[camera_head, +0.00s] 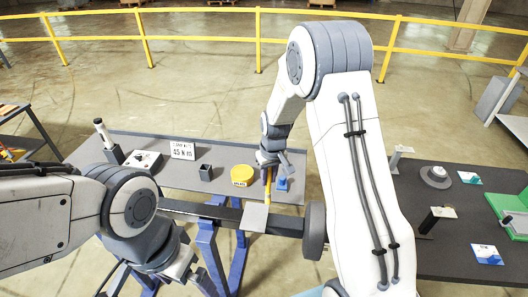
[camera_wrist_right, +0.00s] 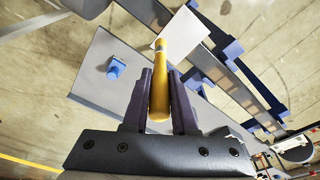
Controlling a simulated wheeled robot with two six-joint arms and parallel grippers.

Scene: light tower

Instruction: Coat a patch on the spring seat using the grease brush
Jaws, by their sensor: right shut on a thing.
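My right gripper (camera_head: 268,160) is shut on the yellow handle of the grease brush (camera_head: 268,185), near the right end of the left table. In the right wrist view the brush (camera_wrist_right: 160,80) stands between the fingers (camera_wrist_right: 160,103). A pale square plate (camera_head: 255,217) shows at the brush's far end; I cannot tell if they are joined. A grey round piece with a raised middle (camera_head: 436,175), possibly the spring seat, lies on the right table.
The left table (camera_head: 215,155) holds a small dark cup (camera_head: 206,173), a sign (camera_head: 183,151), a white-topped box (camera_head: 145,161) and a blue piece (camera_head: 282,183). The right table (camera_head: 400,190) carries cards and a green fixture (camera_head: 505,205). A yellow railing (camera_head: 200,37) runs behind.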

